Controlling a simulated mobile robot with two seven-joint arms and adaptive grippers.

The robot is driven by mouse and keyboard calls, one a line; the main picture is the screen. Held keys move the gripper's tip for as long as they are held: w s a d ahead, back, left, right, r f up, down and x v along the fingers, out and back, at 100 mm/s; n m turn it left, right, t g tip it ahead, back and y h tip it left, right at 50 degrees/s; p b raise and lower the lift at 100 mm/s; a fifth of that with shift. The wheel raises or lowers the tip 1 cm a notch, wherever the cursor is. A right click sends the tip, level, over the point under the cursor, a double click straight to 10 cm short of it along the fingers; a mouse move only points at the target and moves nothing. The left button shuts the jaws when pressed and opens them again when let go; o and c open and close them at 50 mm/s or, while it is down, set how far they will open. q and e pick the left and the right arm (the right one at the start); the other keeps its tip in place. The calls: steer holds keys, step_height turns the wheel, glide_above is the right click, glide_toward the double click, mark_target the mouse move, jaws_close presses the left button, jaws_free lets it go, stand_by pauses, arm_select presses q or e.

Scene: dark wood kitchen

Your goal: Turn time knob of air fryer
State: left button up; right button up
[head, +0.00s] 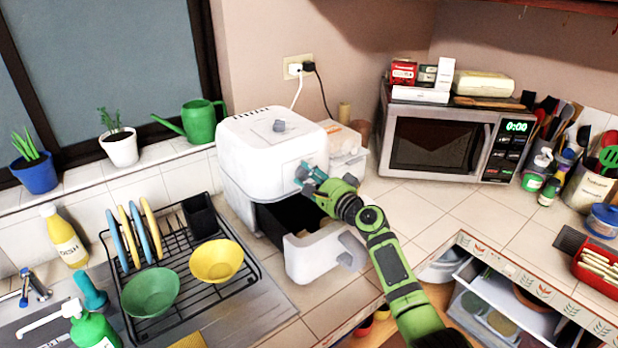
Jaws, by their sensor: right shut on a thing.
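The white air fryer (255,160) stands on the tiled counter against the wall. I cannot read any markings on the knobs. The air fryer's drawer (312,258) is pulled out below the gripper, showing its dark inside. My left gripper is not in view.
A dish rack (180,262) with plates and bowls stands left of the air fryer. A microwave (440,140) with boxes on top stands to the right. An open lower drawer (510,295) juts out at the lower right.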

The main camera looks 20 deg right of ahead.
steer(key=o, duration=1.1)
steer(key=shift+d+r, duration=0.15)
steer(key=shift+o, duration=0.2)
steer(key=v, duration=1.2)
